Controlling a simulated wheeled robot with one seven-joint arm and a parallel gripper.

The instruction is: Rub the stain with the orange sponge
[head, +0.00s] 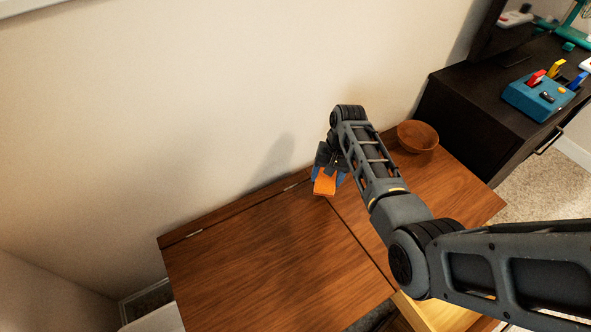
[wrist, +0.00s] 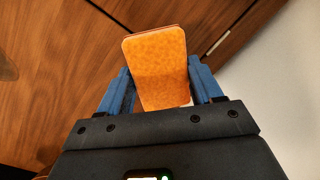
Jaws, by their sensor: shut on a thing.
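The orange sponge (head: 324,184) is held by my gripper (head: 327,180) over the wooden hutch top (head: 260,265), near the back edge by the wall. In the wrist view the sponge (wrist: 158,68) sits between the two blue fingers of my gripper (wrist: 160,88), which are shut on its sides. I cannot tell whether the sponge touches the wood. No stain shows on the visible wood in either view; the sponge or my arm may hide it.
A brown bowl (head: 418,136) stands on the right part of the hutch top. A dark desk (head: 480,110) with a blue toy box (head: 540,97) is at the right. The wall (head: 200,110) rises close behind. The left part of the hutch top is clear.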

